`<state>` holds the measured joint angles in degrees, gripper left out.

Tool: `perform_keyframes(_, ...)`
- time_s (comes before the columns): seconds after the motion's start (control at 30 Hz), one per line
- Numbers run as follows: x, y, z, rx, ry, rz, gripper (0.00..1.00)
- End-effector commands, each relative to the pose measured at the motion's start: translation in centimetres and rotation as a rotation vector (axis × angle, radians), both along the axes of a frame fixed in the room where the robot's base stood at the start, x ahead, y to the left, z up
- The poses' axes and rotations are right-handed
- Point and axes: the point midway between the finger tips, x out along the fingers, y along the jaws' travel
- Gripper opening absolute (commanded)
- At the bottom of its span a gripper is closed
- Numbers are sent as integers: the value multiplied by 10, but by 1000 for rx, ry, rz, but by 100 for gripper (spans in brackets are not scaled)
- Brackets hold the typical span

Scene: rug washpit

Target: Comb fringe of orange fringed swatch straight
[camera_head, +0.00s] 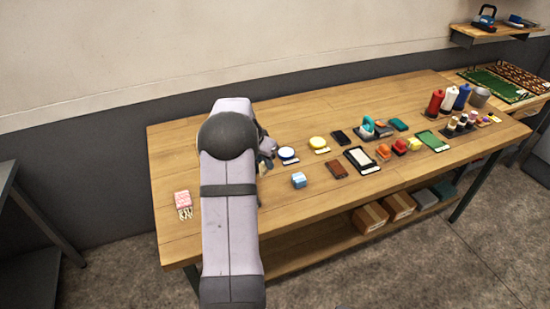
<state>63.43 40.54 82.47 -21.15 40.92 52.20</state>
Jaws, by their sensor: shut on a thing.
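A pink-red and white patterned swatch (183,197) lies flat near the left end of the wooden table. Its pale fringe (185,213) points toward the table's front edge, with strands that look uneven and spread. No plainly orange fringed swatch shows; my arm covers part of the table. My gripper (267,148) is mostly hidden behind my arm, over the table to the right of the swatch and apart from it. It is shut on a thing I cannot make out. No comb can be told apart in this view.
A light-blue block (299,180), a round blue-and-white item (287,154), a yellow round item (318,142) and a brown block (337,170) lie right of my arm. Red, white and blue bottles (449,98) stand at the far right. The table (170,150) around the swatch is clear.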

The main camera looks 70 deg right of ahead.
Motion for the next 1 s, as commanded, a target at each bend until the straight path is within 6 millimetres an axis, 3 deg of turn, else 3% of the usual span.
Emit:
perform_keyframes(0.3,53,28,-9,1,4,-309,0)
perform_keyframes(0.5,76,44,-14,-1,2,-488,0)
perform_keyframes(1.0,86,53,-21,0,0,-586,0)
